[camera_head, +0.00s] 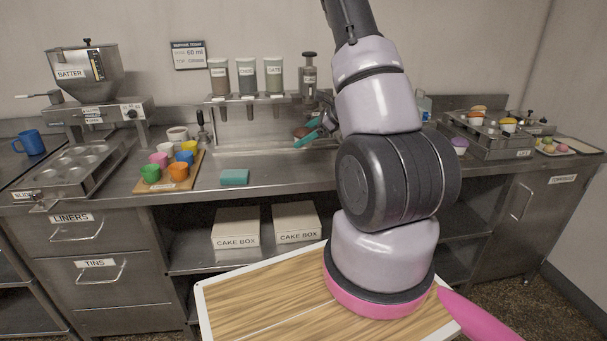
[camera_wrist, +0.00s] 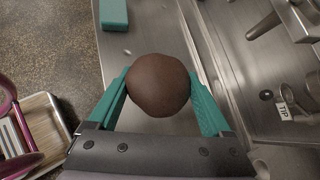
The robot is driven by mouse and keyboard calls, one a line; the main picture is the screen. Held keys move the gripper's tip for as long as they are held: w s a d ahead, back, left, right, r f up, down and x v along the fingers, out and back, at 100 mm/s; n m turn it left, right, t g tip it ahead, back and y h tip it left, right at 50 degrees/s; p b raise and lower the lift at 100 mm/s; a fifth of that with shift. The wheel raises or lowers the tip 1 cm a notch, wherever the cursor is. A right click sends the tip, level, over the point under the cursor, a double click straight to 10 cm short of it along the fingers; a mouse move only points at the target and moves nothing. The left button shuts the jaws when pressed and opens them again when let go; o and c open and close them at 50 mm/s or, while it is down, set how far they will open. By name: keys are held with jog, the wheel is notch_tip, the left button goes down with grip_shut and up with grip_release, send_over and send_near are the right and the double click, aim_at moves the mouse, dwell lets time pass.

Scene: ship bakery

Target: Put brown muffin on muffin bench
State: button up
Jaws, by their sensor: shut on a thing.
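My gripper (camera_wrist: 160,100) has two teal fingers and is shut on the brown muffin (camera_wrist: 158,85). In the wrist view the muffin is a round, dark brown ball shape between the fingers, above the steel counter. In the head view my gripper (camera_head: 314,130) is above the back of the counter, right of the dispensers, and my arm hides part of it. The muffin (camera_head: 300,132) shows there as a small brown patch beside the teal fingers. I cannot tell which surface is the muffin bench; no label with that name is readable.
A teal sponge (camera_head: 235,177) lies on the counter (camera_head: 290,180). A board (camera_head: 142,187) with several coloured cups stands left, beside a muffin tin (camera_head: 75,165) under the batter hopper (camera_head: 82,62). A steel unit (camera_head: 490,138) with topped cups is right. Cake boxes (camera_head: 236,228) are below.

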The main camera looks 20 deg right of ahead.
aim_at(305, 173)
jog(key=f, duration=1)
jog(key=shift+s+d, duration=0.2)
jog(key=shift+d, duration=0.05)
jog(key=shift+f, duration=0.2)
jog(key=o, duration=0.8)
jog(key=shift+c, duration=0.2)
